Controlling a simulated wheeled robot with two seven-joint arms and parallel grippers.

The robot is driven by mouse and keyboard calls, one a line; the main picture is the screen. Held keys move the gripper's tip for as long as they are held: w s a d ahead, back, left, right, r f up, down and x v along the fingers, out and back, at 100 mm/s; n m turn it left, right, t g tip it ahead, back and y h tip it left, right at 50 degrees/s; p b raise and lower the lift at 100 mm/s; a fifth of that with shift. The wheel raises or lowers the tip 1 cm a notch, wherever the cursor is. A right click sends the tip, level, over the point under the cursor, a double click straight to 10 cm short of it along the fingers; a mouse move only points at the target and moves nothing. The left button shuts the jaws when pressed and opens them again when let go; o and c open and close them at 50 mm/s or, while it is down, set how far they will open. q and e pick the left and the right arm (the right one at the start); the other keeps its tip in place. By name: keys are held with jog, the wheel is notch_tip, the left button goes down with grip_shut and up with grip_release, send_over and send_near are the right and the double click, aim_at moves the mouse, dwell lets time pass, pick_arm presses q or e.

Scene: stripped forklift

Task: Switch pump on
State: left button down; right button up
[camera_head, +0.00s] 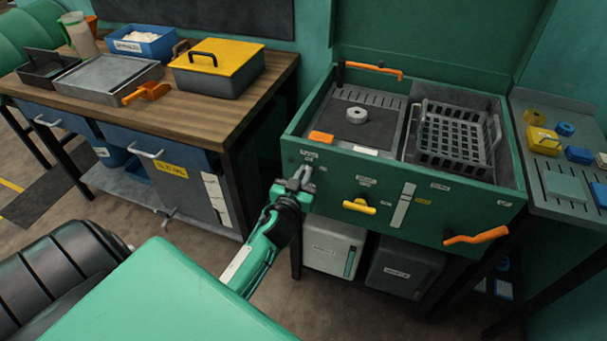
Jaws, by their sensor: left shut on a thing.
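A green wash station (420,235) with an open top stands at the centre right. A small grey switch (307,172) sticks out at the left end of its front panel, under a small label too small to read. My left gripper (294,186) is at this switch and shut on it. The fingers partly hide the switch, so its exact position is unclear. A yellow handle (359,206) sits on the panel to the right of my gripper. My right gripper is out of view.
The station holds a black basket (455,137) and a grey ring (356,115). Orange handles (476,236) stick out from it. A wooden workbench (200,116) with a yellow-lidded box (218,65) stands left. A side table (553,215) with small parts stands right.

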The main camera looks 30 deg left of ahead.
pick_arm(q)
jog(key=m, duration=0.4)
jog(key=d+m, duration=0.1)
jog(key=m, duration=0.4)
jog(key=f+m, duration=0.1)
jog(key=m, duration=0.3)
jog(key=shift+w+d+m, duration=0.15)
jog(key=shift+d+m, duration=0.05)
jog(key=shift+m, duration=0.1)
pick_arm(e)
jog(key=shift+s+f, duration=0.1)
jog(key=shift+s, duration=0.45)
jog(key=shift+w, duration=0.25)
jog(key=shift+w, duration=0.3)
pick_arm(q)
jog(key=c, duration=1.5)
grip_release()
